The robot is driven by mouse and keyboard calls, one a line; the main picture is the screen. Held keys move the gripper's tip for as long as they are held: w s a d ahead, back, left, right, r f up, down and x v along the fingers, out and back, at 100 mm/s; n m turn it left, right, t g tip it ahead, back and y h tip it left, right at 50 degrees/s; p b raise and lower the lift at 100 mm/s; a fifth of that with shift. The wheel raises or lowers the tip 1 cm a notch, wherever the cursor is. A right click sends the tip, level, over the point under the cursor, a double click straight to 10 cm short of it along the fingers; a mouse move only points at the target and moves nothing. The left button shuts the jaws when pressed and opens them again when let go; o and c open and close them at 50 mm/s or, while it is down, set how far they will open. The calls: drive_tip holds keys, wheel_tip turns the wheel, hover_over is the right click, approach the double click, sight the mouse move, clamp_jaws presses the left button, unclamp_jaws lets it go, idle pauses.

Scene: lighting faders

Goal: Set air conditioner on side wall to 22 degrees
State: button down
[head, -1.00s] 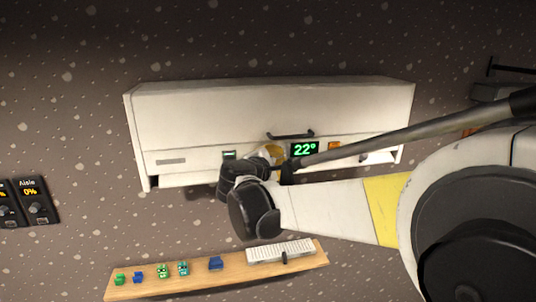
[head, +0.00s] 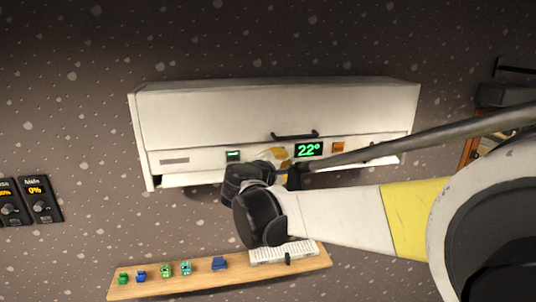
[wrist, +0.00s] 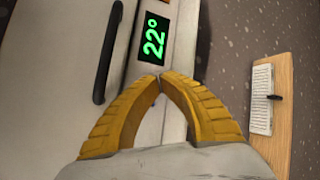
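The white air conditioner (head: 270,112) hangs on the speckled wall, with a black handle (head: 295,135) on its front. Its display (head: 308,149) reads 22° in green, and the same display shows in the wrist view (wrist: 153,36). In the head view my wrist partly covers the unit's lower front. Whether the fingertips touch the unit is unclear.
A wooden shelf (head: 130,291) below carries small green and blue figures (head: 166,270) and a white keyboard-like object (head: 262,254). Dark dial panels (head: 40,200) are on the wall at left. A dark wood-framed item (head: 472,142) is at right.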

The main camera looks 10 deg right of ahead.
drive_tip(key=s, duration=0.5)
idle(0.7)
drive_tip(key=s+d+f+m+g+y+b, duration=0.1)
drive_tip(key=s+d+f+m+b, duration=0.1)
drive_tip(key=s+f+b, duration=0.5)
drive_tip(key=s+d+f+m+g+y+b, duration=0.1)
drive_tip(key=s+f+m+b, duration=0.15)
drive_tip(key=f+b, duration=0.55)
drive_tip(key=s+d+f+m+g+y+b, duration=0.1)
drive_tip(key=s+d+f+m+g+b, duration=0.2)
drive_tip(key=f, duration=0.8)
drive_tip(key=s+a+f+m+y+b, duration=0.2)
drive_tip(key=s+f+m+b, duration=0.1)
drive_tip(key=s+f+b, duration=0.2)
drive_tip(key=s+a+f+m+y+b, duration=0.2)
drive_tip(key=s+f+b, duration=0.3)
drive_tip(key=f+b, duration=0.4)
drive_tip(key=s+a+f+m+y+b, duration=0.2)
drive_tip(key=f+b, duration=0.5)
drive_tip(key=f, duration=0.7)
drive_tip(key=s+a+m, duration=0.1)
drive_tip(key=s+m, duration=0.1)
drive_tip(key=s, duration=0.1)
drive_tip(key=shift+s, duration=0.15)
drive_tip(key=shift+f, duration=0.1)
